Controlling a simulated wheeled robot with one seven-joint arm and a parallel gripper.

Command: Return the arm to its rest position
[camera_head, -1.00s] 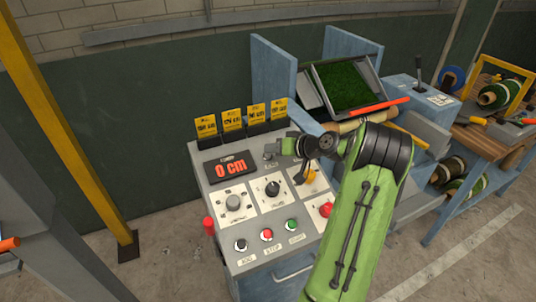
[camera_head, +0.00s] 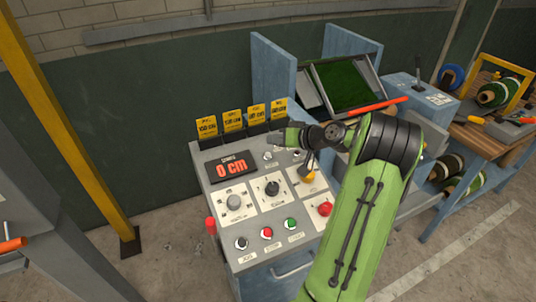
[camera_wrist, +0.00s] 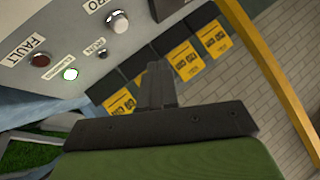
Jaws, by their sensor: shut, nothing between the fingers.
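My green arm reaches in from the bottom right of the head view and bends over the right side of the control panel (camera_head: 246,202). My gripper (camera_head: 275,138) is at its end, above the panel's back right part, close in front of the yellow cards. In the wrist view my gripper (camera_wrist: 155,75) shows as a dark, narrow closed shape with nothing in it. The panel's display (camera_head: 231,167) reads 0 cm.
Yellow cards (camera_head: 233,119) stand along the panel's back edge. A yellow post (camera_head: 70,130) rises at the left. A blue-sided machine with a green turf piece (camera_head: 345,84) stands behind my arm. A shelf with rolls (camera_head: 493,93) is at the right. Floor left of the panel is clear.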

